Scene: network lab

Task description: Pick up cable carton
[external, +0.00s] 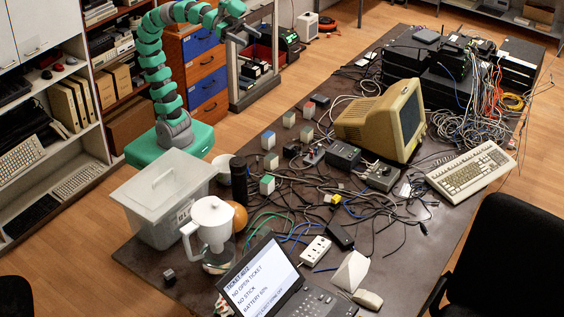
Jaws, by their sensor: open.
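I cannot pick out a cable carton with certainty. A small white wedge-topped block (350,271) stands near the table's front edge, right of the laptop. Several small pale cubes with coloured faces stand among the cables, one of them a cube (268,140) near the table's left middle. My gripper (246,17) is at the top of the external view, at the end of my raised green arm. It is open, far above and behind the table, and clear of these things. Its fingers are small and hard to make out.
The dark table (150,262) is crowded with loose cables. A translucent lidded bin (160,205), a white jug (212,222) and a laptop (265,280) stand at the front left. A beige monitor (385,118), keyboard (470,172) and stacked network gear (440,85) fill the right.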

